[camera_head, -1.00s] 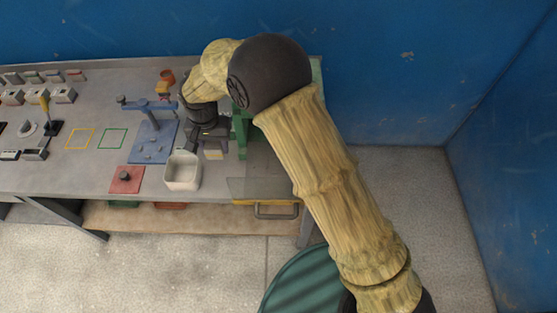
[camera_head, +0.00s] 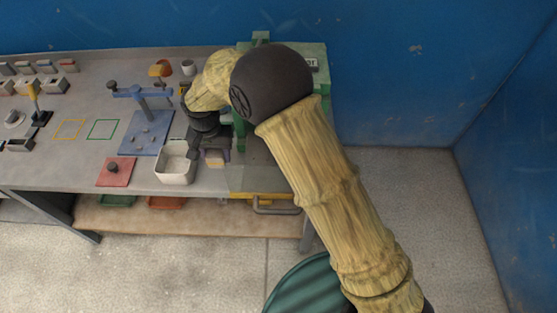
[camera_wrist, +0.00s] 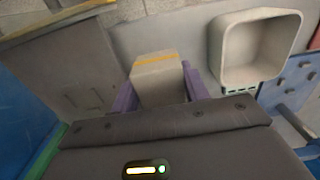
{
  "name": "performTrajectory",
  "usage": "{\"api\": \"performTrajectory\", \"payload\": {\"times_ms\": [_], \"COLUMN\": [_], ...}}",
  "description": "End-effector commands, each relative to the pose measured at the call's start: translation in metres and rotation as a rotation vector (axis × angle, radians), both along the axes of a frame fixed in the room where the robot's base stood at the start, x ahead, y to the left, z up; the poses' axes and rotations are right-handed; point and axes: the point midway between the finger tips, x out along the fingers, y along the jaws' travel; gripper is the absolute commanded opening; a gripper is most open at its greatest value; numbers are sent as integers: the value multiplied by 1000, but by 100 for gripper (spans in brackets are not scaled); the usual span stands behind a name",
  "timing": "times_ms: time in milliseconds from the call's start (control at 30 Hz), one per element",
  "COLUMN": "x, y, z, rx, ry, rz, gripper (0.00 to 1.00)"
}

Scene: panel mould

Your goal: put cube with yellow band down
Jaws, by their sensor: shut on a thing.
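The cube with the yellow band (camera_wrist: 158,82) is pale beige, with the yellow stripe along its far top edge in the wrist view. My gripper (camera_wrist: 160,90) is shut on it, with one purple finger on each side. In the head view the cube (camera_head: 214,160) shows small below my dark wrist, beside the white bin, at the right part of the grey table (camera_head: 80,165). My gripper (camera_head: 215,154) is partly hidden there by the wrist. I cannot tell whether the cube touches the table.
The white bin (camera_head: 175,176) stands close left of the cube; it also shows in the wrist view (camera_wrist: 226,50). A red plate (camera_head: 116,173) and blue fixture (camera_head: 146,137) lie further left. A green frame (camera_head: 240,132) stands close right.

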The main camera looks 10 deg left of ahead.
Motion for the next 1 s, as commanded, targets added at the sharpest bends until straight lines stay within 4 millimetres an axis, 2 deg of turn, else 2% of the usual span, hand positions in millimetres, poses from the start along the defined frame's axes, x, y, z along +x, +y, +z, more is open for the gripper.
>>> {"api": "performTrajectory", "payload": {"times_ms": [233,367,1000], "x": [1,6,71], "y": [-1,-10,-128], "z": [2,4,6], "rx": [0,-1,-1], "ry": [-1,1,2], "rz": [-1,-3,-5], "gripper": [15,15,15]}}
